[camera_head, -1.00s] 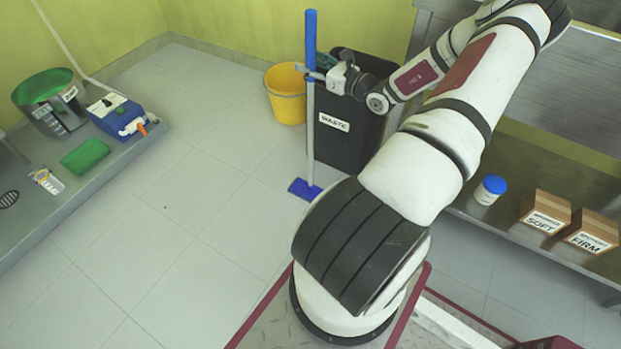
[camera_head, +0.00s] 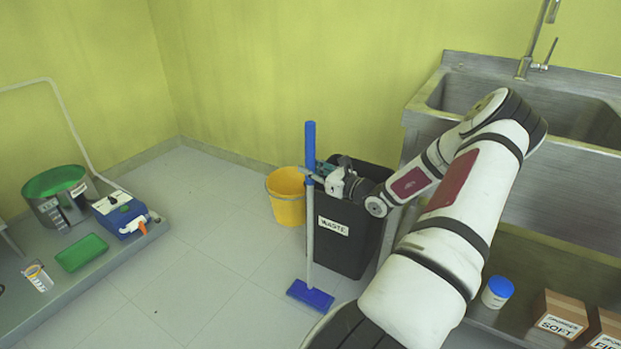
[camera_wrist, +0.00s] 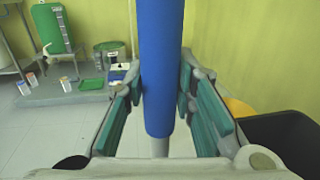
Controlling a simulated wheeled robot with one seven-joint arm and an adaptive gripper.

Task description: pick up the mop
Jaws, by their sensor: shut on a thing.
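The mop (camera_head: 310,225) stands upright in the head view, with a blue grip on top, a grey pole and a flat blue head low near the floor. Whether the head touches the floor I cannot tell. My gripper (camera_head: 312,176) is at the lower part of the blue grip, reaching from the right. In the wrist view the mop's blue grip (camera_wrist: 160,65) runs between the green-padded fingers of my gripper (camera_wrist: 160,100). The gripper is shut on the mop.
A black waste bin (camera_head: 345,250) stands right behind the mop, under my forearm. A yellow bucket (camera_head: 287,205) is beside it. A steel sink (camera_head: 450,95) is at the right. A grey low platform (camera_head: 120,262) with equipment is at the left. Floor between is clear.

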